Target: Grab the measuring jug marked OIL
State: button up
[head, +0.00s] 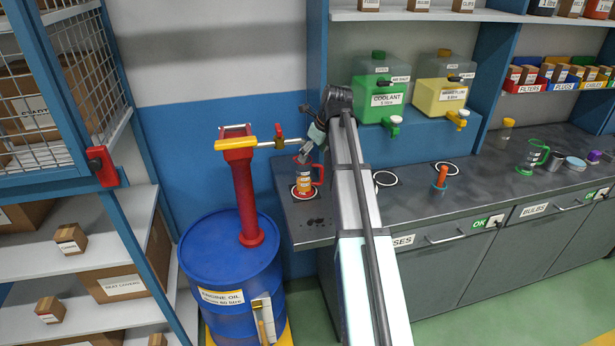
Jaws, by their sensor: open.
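A clear measuring jug (304,184) with a red handle and orange-yellow contents stands upright on the left end of the dark counter (310,230), on a round white-ringed spot. Its label is too small to read. My gripper (303,158) is just above the jug's rim, pointing down at it, with its fingers partly hidden by the wrist. It is open. I cannot tell whether it touches the jug. A second jug (529,160) with a green handle stands far right on the counter.
Coolant (384,102) and yellow (443,95) tanks sit on a raised shelf behind. An orange-handled item (441,176) stands on the counter.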

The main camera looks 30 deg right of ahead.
aim_at(306, 167)
jog(key=shift+p+x, duration=1.3)
jog(key=shift+x, duration=2.8)
jog(key=shift+w+r, duration=0.1)
jog(key=shift+w, duration=0.1)
jog(key=shift+c, duration=0.4)
grip_shut()
